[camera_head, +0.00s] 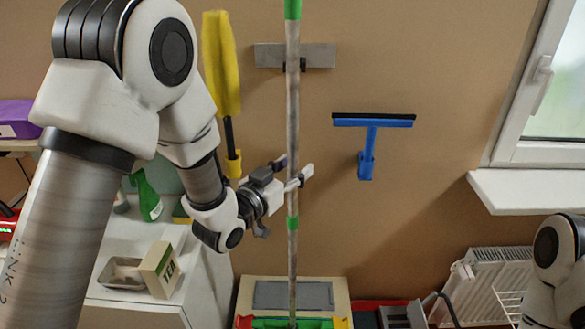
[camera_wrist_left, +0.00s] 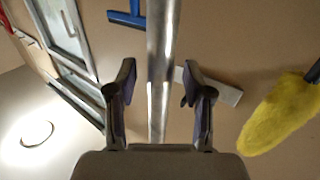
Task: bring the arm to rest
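My left arm comes in from the left in the head view, and its left gripper (camera_head: 293,170) is at the tall mop pole (camera_head: 292,115). The pole stands upright, with green bands and a green and red mop head at its foot. In the left wrist view the left gripper (camera_wrist_left: 160,85) is open, with its two fingers apart on either side of the pole (camera_wrist_left: 158,95) and a visible gap to each. I cannot tell how deep the pole sits between them. Part of my right arm shows at the right edge of the head view; its gripper is not visible.
A yellow duster (camera_head: 222,65) hangs left of the pole, and a blue squeegee (camera_head: 368,145) hangs on the wall to the right. A white cabinet (camera_head: 205,290) with a tea box (camera_head: 159,269) stands lower left. A radiator (camera_head: 490,275) is under the windowsill (camera_head: 530,191).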

